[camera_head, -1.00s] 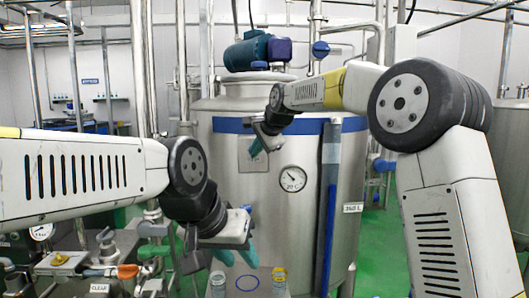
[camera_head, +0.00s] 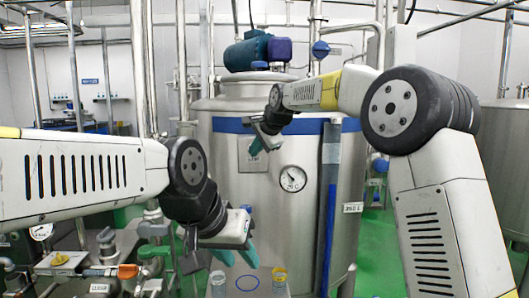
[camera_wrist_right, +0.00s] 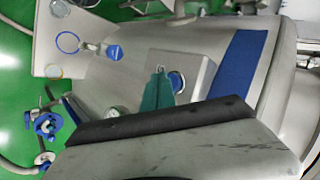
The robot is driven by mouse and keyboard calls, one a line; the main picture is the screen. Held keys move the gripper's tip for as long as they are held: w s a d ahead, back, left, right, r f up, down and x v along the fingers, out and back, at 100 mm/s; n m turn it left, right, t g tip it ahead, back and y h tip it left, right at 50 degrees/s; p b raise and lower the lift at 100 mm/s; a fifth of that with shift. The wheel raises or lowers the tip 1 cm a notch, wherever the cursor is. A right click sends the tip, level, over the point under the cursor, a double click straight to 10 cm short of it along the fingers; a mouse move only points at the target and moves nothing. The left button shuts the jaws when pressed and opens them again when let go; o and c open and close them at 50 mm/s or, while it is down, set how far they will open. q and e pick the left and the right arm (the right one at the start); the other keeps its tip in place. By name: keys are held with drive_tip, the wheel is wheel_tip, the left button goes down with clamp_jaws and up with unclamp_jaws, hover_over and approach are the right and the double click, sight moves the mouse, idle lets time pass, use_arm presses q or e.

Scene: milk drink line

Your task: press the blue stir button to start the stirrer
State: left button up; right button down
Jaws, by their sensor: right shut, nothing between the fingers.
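The panel also shows in the head view (camera_head: 246,163), where my right gripper hides the button. My right gripper (camera_wrist_right: 157,75) is shut and empty, its teal fingertips right beside the button and overlapping its edge in the picture. I cannot tell whether they touch it. It also shows in the head view (camera_head: 254,148). My left gripper (camera_head: 222,267) is open and empty, low in front of the tank.
The steel tank (camera_head: 345,215) carries a round gauge (camera_head: 293,179) right of the panel. Below my left gripper is a small stand with a clear cup (camera_head: 218,284), a blue ring (camera_head: 247,283) and a yellow-rimmed cup (camera_head: 279,279). Pipework with an orange-handled valve (camera_head: 127,271) lies at lower left.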

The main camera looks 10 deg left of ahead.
drive_tip(key=shift+w+a, duration=0.1)
drive_tip(key=shift+w, duration=0.25)
drive_tip(key=shift+s, duration=0.15)
idle(0.3)
drive_tip(key=shift+s+d, duration=0.25)
drive_tip(key=shift+s, duration=0.5)
drive_tip(key=s+d, duration=0.1)
drive_tip(key=s, duration=0.4)
drive_tip(key=shift+s+d, duration=0.35)
drive_tip(key=shift+s, duration=0.05)
